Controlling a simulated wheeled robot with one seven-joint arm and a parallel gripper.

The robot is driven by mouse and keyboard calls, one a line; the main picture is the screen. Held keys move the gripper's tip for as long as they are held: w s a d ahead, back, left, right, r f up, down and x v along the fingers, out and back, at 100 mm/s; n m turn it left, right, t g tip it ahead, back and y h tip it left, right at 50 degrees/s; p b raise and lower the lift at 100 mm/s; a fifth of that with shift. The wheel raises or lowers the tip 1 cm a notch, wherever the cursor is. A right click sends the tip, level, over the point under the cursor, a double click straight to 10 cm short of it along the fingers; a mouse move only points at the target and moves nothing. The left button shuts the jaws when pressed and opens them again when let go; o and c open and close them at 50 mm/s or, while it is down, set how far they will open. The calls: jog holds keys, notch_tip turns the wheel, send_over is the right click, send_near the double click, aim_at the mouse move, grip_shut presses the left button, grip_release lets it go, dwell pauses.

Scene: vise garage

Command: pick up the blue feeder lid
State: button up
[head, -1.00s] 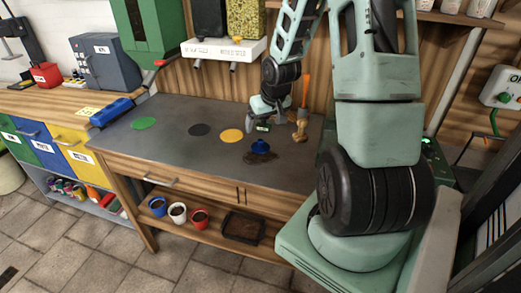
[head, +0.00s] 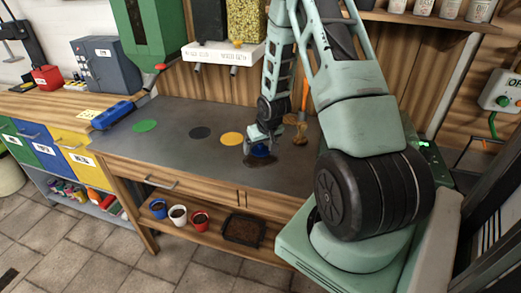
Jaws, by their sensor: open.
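The blue feeder lid (head: 261,151) sits on the grey bench top, on a dark brown patch (head: 260,161) right of the yellow disc. My gripper (head: 261,145) is low over the lid and open, with its fingers at or around it. The gripper covers part of the lid from this view. I cannot tell whether the fingers touch it.
A brown, knobbly object with an orange upright part (head: 299,127) stands close to the right of my gripper. Green (head: 144,126), dark (head: 200,132) and yellow (head: 232,139) discs lie to the left. A white dispenser shelf (head: 224,53) is behind. The bench front is clear.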

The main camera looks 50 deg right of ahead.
jog(key=c, duration=1)
jog(key=shift+c, duration=0.2)
jog(key=shift+r, duration=0.1)
